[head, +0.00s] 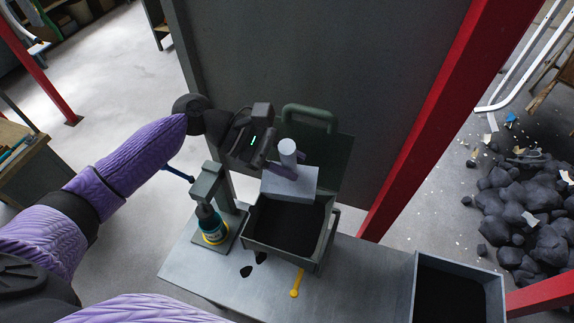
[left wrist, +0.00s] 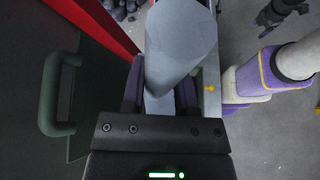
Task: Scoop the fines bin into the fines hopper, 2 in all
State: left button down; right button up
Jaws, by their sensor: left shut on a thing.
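My left gripper (head: 272,160) is shut on the round handle of a light grey scoop (head: 290,184). The scoop is at the back edge of an open box with dark fines inside, the apparent fines hopper (head: 322,246). Its green lid (head: 336,150) stands raised behind. The scoop's inside is hidden, so I cannot tell its load. A second open box of dark fines, the apparent fines bin (head: 408,290), is at the right. My right gripper (left wrist: 280,12) seems to show in the left wrist view, its jaws unclear.
The grey bench (head: 345,285) carries both boxes. A teal bottle (head: 212,226) stands under a grey stand (head: 207,185) left of the hopper. A red post (head: 425,120) and dark panel (head: 300,60) rise behind.

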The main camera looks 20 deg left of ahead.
pick_arm(q)
jog(key=shift+w+a+r+n+g, duration=0.15)
jog(key=shift+w+n+g, duration=0.35)
jog(key=shift+w, duration=0.85)
